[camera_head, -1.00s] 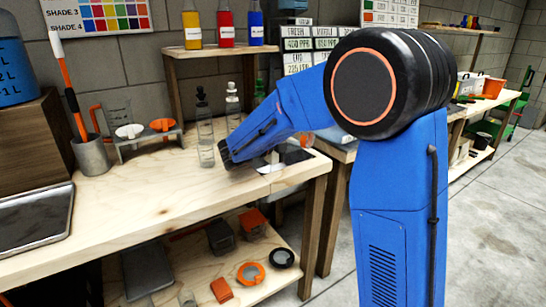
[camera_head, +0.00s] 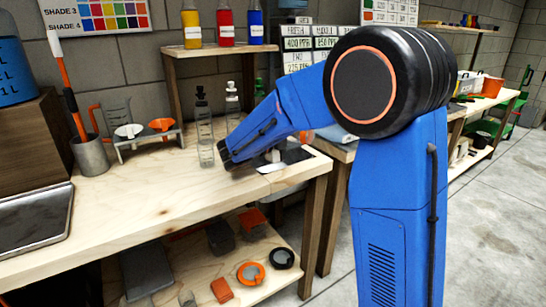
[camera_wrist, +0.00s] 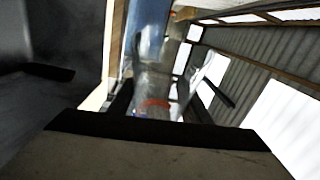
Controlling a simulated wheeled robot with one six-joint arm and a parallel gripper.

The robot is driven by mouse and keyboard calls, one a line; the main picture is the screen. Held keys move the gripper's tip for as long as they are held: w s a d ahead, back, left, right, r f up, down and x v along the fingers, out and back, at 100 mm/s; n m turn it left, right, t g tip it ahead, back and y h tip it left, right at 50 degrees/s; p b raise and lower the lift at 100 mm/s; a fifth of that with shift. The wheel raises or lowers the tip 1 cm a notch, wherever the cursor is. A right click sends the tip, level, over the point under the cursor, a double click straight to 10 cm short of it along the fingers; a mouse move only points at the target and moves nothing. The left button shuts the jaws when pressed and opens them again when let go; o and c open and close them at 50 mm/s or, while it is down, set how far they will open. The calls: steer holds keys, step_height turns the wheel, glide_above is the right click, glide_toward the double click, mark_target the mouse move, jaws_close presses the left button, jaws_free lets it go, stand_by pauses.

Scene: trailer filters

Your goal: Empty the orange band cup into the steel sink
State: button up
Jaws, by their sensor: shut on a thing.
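My gripper (camera_head: 224,154) is low over the right part of the wooden bench, beside a small clear vessel (camera_head: 206,152). In the wrist view its two dark fingers (camera_wrist: 158,105) are on either side of a clear cup with an orange band (camera_wrist: 155,103), and they are shut on it. I cannot tell the cup's contents or its exact tilt. I cannot make out the steel sink for sure. A grey metal tray-like shape with a raised rim (camera_head: 35,215) lies at the bench's left front, and I cannot tell whether it is the sink.
Clear bottles (camera_head: 232,103) stand behind my gripper. A small rack with a white and an orange funnel (camera_head: 161,125) and a grey holder (camera_head: 91,157) stand to the left. The bench front middle (camera_head: 150,210) is clear.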

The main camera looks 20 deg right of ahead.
steer(key=shift+r, duration=0.1)
steer(key=shift+w+a+n+t+h, duration=0.15)
steer(key=shift+n+h, duration=0.05)
steer(key=shift+n, duration=0.35)
steer(key=shift+w+a+n+t+h, duration=0.1)
steer(key=shift+w+n+t+h, duration=0.1)
steer(key=shift+n, duration=0.35)
stand_by(0.5)
steer(key=shift+w+a+r+n+t+p, duration=0.25)
steer(key=shift+r+n+p, duration=0.1)
steer(key=shift+n, duration=0.45)
stand_by(0.3)
